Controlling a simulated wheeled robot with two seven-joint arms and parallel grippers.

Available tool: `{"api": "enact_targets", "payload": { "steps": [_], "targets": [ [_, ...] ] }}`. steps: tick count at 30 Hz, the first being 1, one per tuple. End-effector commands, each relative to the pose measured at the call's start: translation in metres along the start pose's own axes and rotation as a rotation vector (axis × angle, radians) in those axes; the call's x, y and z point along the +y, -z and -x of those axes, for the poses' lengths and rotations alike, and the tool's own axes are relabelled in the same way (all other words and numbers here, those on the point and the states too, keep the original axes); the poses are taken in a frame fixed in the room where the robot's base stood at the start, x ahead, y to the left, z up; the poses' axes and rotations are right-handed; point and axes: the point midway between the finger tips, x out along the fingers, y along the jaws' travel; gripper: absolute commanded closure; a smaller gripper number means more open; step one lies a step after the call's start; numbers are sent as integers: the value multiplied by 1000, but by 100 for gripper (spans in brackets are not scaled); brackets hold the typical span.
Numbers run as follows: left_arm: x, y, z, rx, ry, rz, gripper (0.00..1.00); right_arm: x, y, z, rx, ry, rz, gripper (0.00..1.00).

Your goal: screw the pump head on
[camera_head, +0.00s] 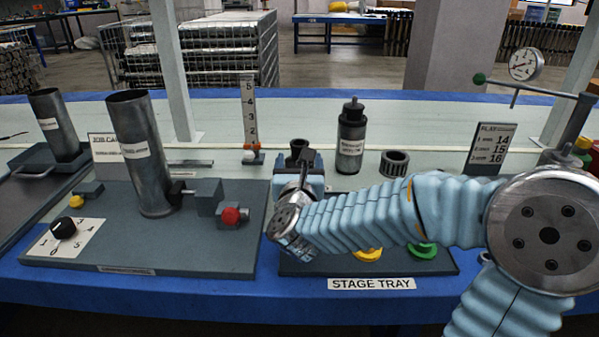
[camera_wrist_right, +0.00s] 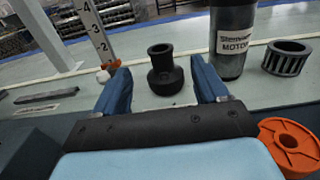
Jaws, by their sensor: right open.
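A black piece with a narrow neck and wide base (camera_wrist_right: 165,72), perhaps the pump head, stands upright on the bench. In the right wrist view it shows between the two blue fingers of my right gripper (camera_wrist_right: 162,84), with a gap on each side. The gripper is open. In the head view the gripper (camera_head: 297,166) is at the tray's back edge, and the black piece (camera_head: 299,147) shows just beyond it. A tall grey tube (camera_head: 138,150) stands on the left plate near a clamp with a red knob (camera_head: 231,216). My left gripper is not in view.
A dark motor bottle (camera_head: 351,140) and a slotted ring (camera_head: 394,164) stand right of the black piece. A numbered post (camera_head: 249,105) stands behind, to the left. The stage tray (camera_head: 440,262) holds yellow (camera_head: 367,254) and green (camera_head: 422,250) rings; an orange ring (camera_wrist_right: 288,146) shows in the wrist view.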

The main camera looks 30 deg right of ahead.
Motion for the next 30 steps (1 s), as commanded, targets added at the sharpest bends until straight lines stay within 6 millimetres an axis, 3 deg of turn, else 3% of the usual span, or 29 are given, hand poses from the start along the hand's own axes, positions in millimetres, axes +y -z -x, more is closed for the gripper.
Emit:
{"api": "enact_targets", "payload": {
  "steps": [3,7,15,23,30],
  "targets": [
    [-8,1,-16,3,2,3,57,0,18,0,0,0,0,27],
    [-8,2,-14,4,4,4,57,0,18,-12,1,1,0,27],
    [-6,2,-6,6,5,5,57,0,17,-68,1,2,1,27],
    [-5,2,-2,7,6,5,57,0,16,-93,1,1,1,27],
    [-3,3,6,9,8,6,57,2,16,-130,0,2,0,27]
  ]
}}
